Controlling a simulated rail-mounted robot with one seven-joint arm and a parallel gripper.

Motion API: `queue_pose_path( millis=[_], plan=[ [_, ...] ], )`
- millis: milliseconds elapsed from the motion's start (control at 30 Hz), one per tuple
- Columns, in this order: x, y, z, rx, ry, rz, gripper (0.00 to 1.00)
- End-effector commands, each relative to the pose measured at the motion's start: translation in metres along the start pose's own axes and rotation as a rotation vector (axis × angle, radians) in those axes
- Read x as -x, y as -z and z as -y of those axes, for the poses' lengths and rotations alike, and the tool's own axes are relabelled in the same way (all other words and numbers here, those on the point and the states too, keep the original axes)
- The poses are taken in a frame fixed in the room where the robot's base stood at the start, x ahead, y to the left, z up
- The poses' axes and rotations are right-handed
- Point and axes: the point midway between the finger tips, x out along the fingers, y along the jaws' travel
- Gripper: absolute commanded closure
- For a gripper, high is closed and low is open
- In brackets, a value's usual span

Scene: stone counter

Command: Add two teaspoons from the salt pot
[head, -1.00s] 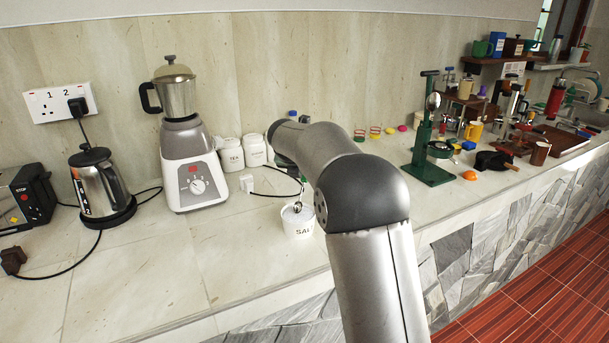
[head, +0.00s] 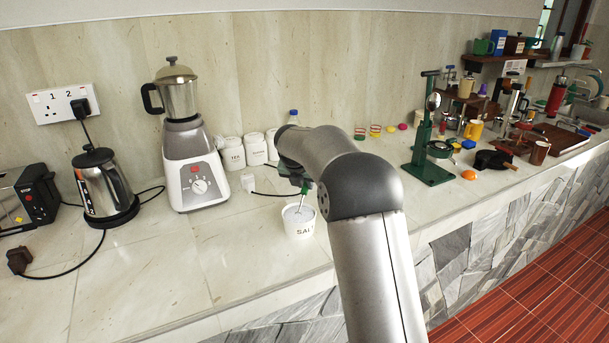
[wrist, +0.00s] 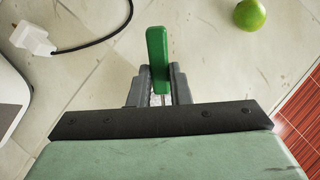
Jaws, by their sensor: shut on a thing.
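The white salt pot (head: 299,221), lettered on its front, stands upright on the counter in the head view, just below my gripper (head: 300,182). In the wrist view my gripper (wrist: 158,88) is shut on the green handle (wrist: 158,52) of a teaspoon. In the head view the thin metal stem of the teaspoon (head: 301,203) runs down from the gripper into the mouth of the pot. The bowl of the spoon is hidden inside the pot. The pot is almost wholly hidden in the wrist view.
A blender (head: 190,165) and a kettle (head: 104,185) stand to the left. White canisters (head: 231,154) stand behind the pot. A black cable with a white plug (wrist: 33,38) lies on the counter, and a green lime (wrist: 249,15) lies nearby. The front counter is clear.

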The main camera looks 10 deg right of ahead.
Motion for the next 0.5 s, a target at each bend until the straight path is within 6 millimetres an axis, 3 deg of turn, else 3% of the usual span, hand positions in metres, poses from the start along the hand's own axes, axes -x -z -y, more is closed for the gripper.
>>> queue_pose_path(
  millis=[500],
  plan=[
    [-0.0005,-0.007,0.0,0.0,0.0,-0.095,1.0]
  ],
)
